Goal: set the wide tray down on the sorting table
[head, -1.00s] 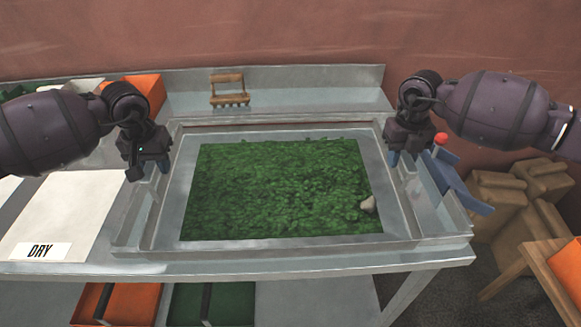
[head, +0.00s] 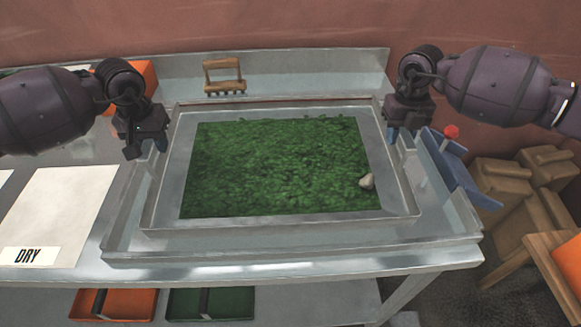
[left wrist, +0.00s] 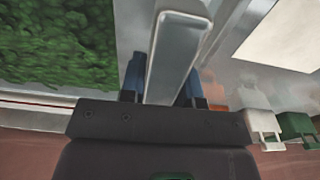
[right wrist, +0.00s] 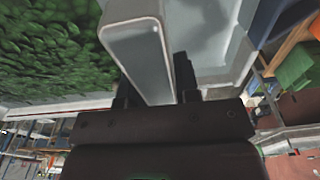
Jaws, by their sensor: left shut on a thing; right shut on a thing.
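The wide tray (head: 280,227) is a grey metal tray holding a bed of green leaves (head: 275,165) with a pale stone (head: 367,181) at its right side. It looks level, slightly raised over a shallow bay of the metal table (head: 310,265); the exact gap is hard to judge. My left gripper (head: 148,147) is shut on the tray's left end, and the left wrist view shows its grey wall (left wrist: 175,50) between blue fingers. My right gripper (head: 403,135) is shut on the right end, whose wall (right wrist: 140,50) shows in the right wrist view.
A wooden rake-like tool (head: 224,78) stands on the back ledge. A white sheet labelled DRY (head: 60,210) lies left of the bay. A blue part with a red knob (head: 452,131) is at the right edge. Brown sacks (head: 510,195) lie beyond it. Orange (head: 125,300) and green bins (head: 220,300) sit below.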

